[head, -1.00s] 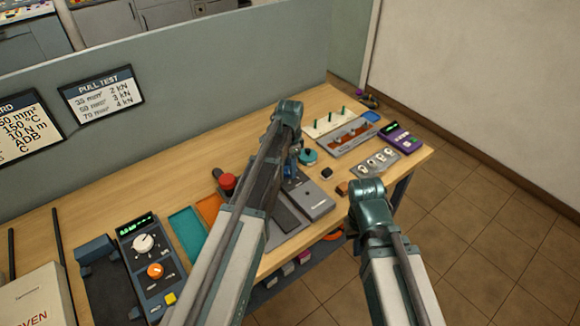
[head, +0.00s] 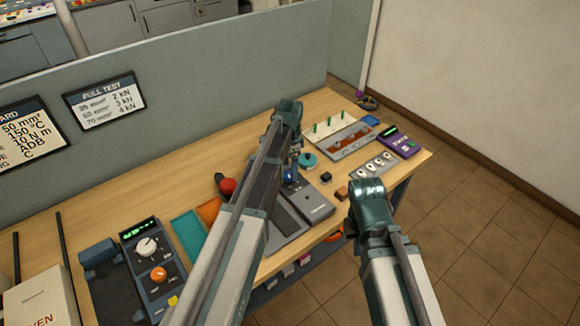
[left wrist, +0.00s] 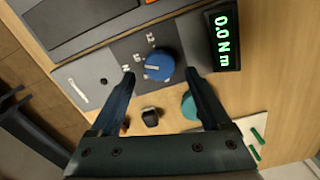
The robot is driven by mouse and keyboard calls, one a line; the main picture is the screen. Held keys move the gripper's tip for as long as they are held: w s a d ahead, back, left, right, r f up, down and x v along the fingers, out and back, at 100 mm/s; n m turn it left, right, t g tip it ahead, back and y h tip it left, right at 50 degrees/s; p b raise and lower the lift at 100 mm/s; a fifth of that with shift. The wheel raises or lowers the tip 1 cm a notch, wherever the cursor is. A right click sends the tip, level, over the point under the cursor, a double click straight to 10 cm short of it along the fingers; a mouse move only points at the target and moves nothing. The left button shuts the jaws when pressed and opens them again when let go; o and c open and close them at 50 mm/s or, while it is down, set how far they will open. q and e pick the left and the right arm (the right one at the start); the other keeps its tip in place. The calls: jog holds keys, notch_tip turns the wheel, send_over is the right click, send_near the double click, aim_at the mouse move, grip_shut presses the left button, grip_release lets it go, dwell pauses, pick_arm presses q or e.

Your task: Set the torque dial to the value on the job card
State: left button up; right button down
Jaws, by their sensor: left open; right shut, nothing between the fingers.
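The torque dial (left wrist: 158,67) is a round blue knob with a pale pointer mark on a grey panel. Small printed figures beside it are hard to read. The display (left wrist: 222,38) reads 0.0 N m in green. My left gripper (left wrist: 160,76) is open, one finger on each side of the dial in the left wrist view; contact cannot be told. In the head view the left arm mostly hides its fingers and the dial. The job card (head: 28,132), cut by the left edge, shows 50 mm², 150 °C, 10 N m, ADB, C. My right gripper (head: 352,227) is shut and empty near the bench's front edge.
A control box (head: 151,262) with white and orange knobs stands at left. Teal (head: 188,236) and orange mats, a red button (head: 228,186), a teal round piece (head: 308,160), a dark block (head: 326,177) and a purple meter (head: 400,142) share the bench. A pull test sign (head: 104,100) hangs on the partition.

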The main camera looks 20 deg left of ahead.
aim_at(290, 174)
pick_arm(q)
notch_tip(290, 174, up, 12)
jog(key=p, duration=1)
jog(key=shift+f, duration=0.2)
jog(key=shift+f, duration=0.1)
jog(key=s+d+f+n+b, duration=0.2)
jog(key=s+d, duration=0.2)
jog(key=s, duration=0.4)
jog(key=s+d+f+n+b, duration=0.2)
jog(key=s+d, duration=0.2)
jog(key=s, duration=0.4)
jog(key=s+d+f+n+y+b, duration=0.1)
jog(key=s+d+f+n+b, duration=0.1)
jog(key=s+d, duration=0.3)
jog(key=s, duration=0.3)
jog(key=shift+s+f+n, duration=0.2)
jog(key=shift+f+n, duration=0.1)
jog(key=shift+n, duration=0.1)
